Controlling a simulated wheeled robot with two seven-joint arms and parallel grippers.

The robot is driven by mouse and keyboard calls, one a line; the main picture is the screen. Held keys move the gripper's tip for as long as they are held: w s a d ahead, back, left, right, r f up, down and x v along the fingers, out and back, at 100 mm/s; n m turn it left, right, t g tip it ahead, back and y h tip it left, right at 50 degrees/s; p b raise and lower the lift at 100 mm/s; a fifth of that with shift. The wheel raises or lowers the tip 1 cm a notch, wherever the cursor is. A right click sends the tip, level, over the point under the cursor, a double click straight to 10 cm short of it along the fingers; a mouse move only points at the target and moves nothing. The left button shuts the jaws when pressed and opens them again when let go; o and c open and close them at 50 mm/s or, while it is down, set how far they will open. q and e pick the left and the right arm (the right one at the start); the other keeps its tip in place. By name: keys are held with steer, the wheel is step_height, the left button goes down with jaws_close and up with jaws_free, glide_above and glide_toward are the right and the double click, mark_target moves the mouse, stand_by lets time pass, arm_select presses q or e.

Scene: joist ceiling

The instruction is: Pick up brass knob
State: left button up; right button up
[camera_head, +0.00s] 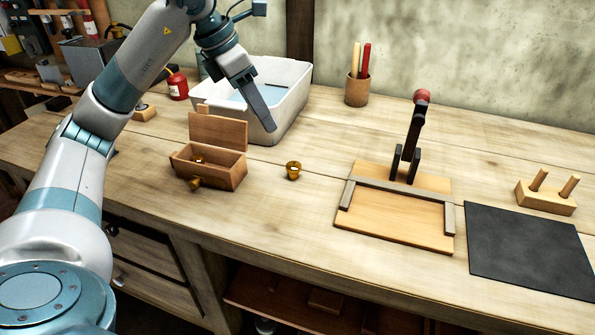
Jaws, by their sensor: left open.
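A brass knob (293,170) sits by itself on the wooden workbench, right of a small open wooden box (222,176). A second brass piece (196,183) shows at the box's front left, and another small brass piece (199,160) shows inside the box. I cannot tell whether the front piece is fixed to the box. My left gripper (266,122) is open, pointing down in front of the white bin, above and behind the lone knob and apart from it. Its fingers overlap in this view, and I see nothing held. My right gripper is not in view.
A white bin (296,80) stands behind the box. A cup (357,90) with sticks is at the back. A wooden fixture (400,224) with an upright red-topped lever stands right of the knob. A dark mat (525,245) and pegged block (545,198) lie farther right.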

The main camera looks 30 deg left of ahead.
arm_select(q)
steer(key=p, duration=0.2)
glide_toward(293, 164)
steer(key=x, duration=0.5)
steer(key=shift+a, duration=0.3)
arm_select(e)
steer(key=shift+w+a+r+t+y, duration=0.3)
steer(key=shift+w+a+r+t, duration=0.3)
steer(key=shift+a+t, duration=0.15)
arm_select(q)
steer(key=shift+f, duration=0.1)
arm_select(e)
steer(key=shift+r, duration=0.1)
arm_select(q)
steer(key=shift+d+f, duration=0.15)
steer(key=shift+f, duration=0.05)
steer(key=shift+w+d+f, duration=0.15)
steer(key=shift+d+f, duration=0.05)
steer(key=shift+f, duration=0.1)
steer(key=shift+p+x, duration=0.7)
steer(key=shift+x, duration=1.3)
steer(key=shift+d, duration=0.1)
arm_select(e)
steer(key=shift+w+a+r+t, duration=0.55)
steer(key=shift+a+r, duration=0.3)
